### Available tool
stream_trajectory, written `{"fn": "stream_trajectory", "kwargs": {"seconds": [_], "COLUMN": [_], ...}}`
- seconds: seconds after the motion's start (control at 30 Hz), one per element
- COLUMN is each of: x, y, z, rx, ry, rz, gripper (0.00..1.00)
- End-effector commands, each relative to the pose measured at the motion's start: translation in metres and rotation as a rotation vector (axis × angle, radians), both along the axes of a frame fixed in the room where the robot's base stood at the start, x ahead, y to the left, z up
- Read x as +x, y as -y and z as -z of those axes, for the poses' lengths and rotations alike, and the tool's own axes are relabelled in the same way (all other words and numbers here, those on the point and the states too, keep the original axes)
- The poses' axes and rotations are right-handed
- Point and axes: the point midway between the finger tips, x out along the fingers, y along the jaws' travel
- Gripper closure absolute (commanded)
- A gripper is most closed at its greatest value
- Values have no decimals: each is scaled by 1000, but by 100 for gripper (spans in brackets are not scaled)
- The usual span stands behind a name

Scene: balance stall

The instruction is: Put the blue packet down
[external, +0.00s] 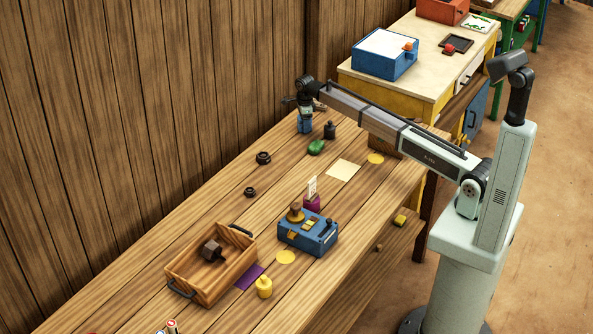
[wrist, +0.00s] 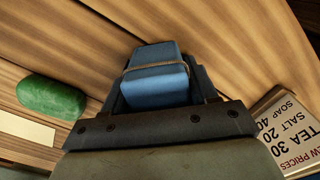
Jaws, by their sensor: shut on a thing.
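The blue packet (external: 305,124) is held at the far end of the wooden counter, close to the plank wall. In the wrist view the packet (wrist: 157,83) sits between the dark fingers, with a thin tan band around it. My gripper (external: 305,112) points down and is shut on the packet; its fingers also show in the wrist view (wrist: 158,70). I cannot tell whether the packet's underside touches the counter.
A green lump (external: 316,147) and a dark weight (external: 330,130) lie near the packet. A pale sheet (external: 343,170) and yellow disc (external: 376,158) are nearby. A price board (wrist: 290,125) stands right in the wrist view. A wooden tray (external: 187,268) and blue scale (external: 310,236) are nearer.

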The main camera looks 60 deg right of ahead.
Motion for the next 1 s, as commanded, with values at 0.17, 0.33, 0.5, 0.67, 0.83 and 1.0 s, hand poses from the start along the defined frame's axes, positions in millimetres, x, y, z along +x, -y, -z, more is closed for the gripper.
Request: {"fn": "stream_trajectory", "kwargs": {"seconds": [0.17,0.33,0.5,0.67,0.83,1.0], "x": [0,0,0,0,0,1], "y": [0,0,0,0,0,0], "z": [3,2,2,2,-8,-35], "rx": [0,0,0,0,0,-1], "ry": [0,0,0,0,1,2], "rz": [0,0,0,0,0,0], "gripper": [80,26,17,17,17,17]}}
